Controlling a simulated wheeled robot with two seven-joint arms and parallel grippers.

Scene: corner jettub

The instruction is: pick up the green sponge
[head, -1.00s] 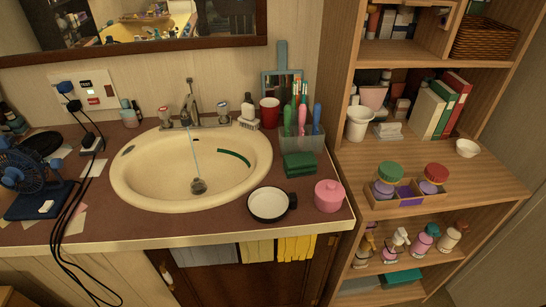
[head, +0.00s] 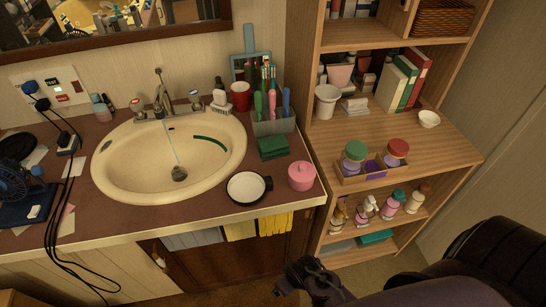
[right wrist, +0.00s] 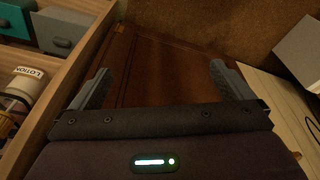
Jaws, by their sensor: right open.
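The green sponge (head: 272,147) lies on the brown counter (head: 215,208) to the right of the sink, in front of a clear cup of brushes and above the white round dish. My right gripper (head: 306,278) is low in front of the cabinet, below the counter's front edge and well apart from the sponge. In the right wrist view my right gripper (right wrist: 162,88) has its two fingers wide apart with nothing between them. The sponge does not show in that view. My left gripper is in neither view.
Around the sponge stand a white dish with a dark handle (head: 248,187), a pink lidded jar (head: 301,176) and the brush cup (head: 274,122). The wooden shelf unit (head: 312,160) rises to the right. Yellow towels (head: 275,224) hang under the counter edge.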

